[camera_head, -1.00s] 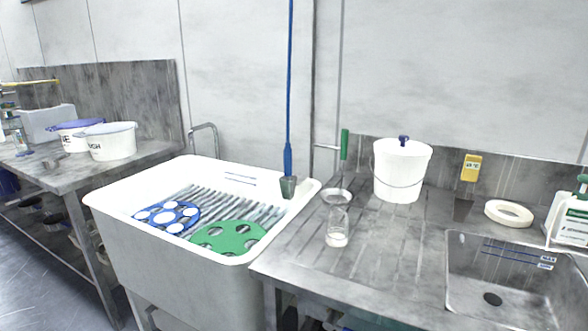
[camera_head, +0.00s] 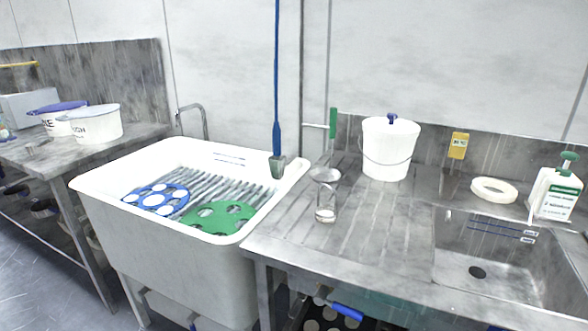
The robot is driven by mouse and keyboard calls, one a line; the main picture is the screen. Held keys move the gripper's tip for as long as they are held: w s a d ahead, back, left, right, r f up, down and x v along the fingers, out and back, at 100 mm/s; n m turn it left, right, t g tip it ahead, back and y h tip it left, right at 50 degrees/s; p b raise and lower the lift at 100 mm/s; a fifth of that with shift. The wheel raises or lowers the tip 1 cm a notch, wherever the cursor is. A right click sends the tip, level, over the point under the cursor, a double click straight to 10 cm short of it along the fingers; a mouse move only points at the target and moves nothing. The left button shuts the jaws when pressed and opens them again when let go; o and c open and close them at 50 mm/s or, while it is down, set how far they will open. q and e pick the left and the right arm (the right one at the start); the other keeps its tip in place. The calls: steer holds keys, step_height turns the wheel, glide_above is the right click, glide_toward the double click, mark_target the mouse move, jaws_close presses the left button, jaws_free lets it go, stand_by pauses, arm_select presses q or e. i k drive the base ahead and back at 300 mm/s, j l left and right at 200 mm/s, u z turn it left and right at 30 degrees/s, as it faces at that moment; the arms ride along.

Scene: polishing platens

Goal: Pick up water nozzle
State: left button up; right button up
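The water nozzle (camera_head: 277,166) appears to be the grey-green end piece at the bottom of a blue hose (camera_head: 277,70) that hangs straight down from above. It hangs over the right rear corner of a white basin (camera_head: 200,263). I cannot tell whether it touches the rim. Neither of my grippers is in view.
The basin holds a blue disc (camera_head: 155,199) and a green disc (camera_head: 222,216). On the steel counter to the right are a glass jar (camera_head: 325,207), a white lidded bucket (camera_head: 388,150), a white ring (camera_head: 494,188) and a bottle (camera_head: 556,194). A metal tap (camera_head: 193,108) stands behind the basin.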

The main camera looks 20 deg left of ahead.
mark_target(277, 131)
steer(key=j+z, duration=0.4)
steer(key=i+j+z, duration=0.1)
steer(key=j+z, duration=0.15)
steer(key=z, duration=0.15)
steer(key=j+z, duration=0.45)
steer(key=k+l, duration=0.05)
steer(key=l, duration=0.05)
